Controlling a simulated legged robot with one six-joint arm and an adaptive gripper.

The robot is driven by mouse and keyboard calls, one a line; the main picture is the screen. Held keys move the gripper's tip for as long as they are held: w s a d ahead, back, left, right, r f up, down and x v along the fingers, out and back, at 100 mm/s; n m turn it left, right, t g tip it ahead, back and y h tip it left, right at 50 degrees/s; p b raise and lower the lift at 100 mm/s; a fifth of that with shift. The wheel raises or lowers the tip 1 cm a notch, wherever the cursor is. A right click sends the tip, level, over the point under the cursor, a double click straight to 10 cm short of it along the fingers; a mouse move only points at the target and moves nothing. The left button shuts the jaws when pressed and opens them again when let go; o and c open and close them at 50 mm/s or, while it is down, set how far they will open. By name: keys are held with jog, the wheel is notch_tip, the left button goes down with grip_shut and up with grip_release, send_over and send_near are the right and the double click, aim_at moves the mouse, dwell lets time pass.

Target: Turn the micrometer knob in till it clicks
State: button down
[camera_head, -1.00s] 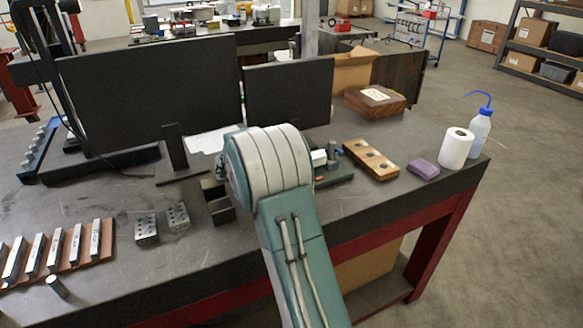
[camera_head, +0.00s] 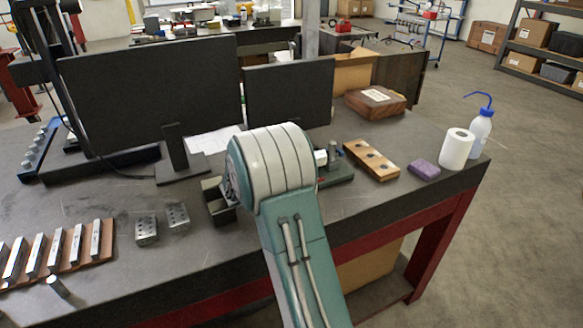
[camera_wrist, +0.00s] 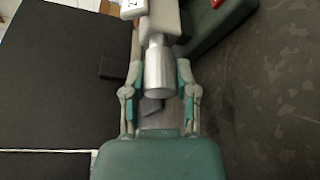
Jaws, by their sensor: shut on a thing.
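The micrometer knob (camera_wrist: 158,72), a smooth silver cylinder, shows in the wrist view, below a grey sleeve (camera_wrist: 160,22) with a white printed label at the top. My gripper (camera_wrist: 161,68) has one green and grey finger on each side of the knob and is shut on it. I cannot make out any scale marks or how far the knob is turned. In the head view my arm hides the gripper and the knob. A green base (camera_head: 338,174) with small parts on it shows just right of my arm.
Wooden block with holes (camera_head: 371,159), purple sponge (camera_head: 424,169), white roll (camera_head: 456,149) and wash bottle (camera_head: 480,133) stand to the right. Two dark monitors (camera_head: 150,95) are behind. A dark block (camera_head: 214,202) and two drilled metal blocks (camera_head: 178,217) lie left of my arm.

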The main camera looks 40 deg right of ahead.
jog(key=shift+a+f, duration=0.1)
jog(key=shift+f, duration=0.2)
jog(key=shift+s+m, duration=0.1)
jog(key=shift+m, duration=0.2)
jog(key=shift+c, duration=2)
grip_release()
jog(key=shift+r, duration=0.15)
jog(key=shift+a, duration=0.1)
jog(key=shift+a+r, duration=0.1)
jog(key=shift+a, duration=0.25)
jog(key=v, duration=1.1)
jog(key=shift+a+f, duration=0.15)
jog(key=shift+f, duration=0.1)
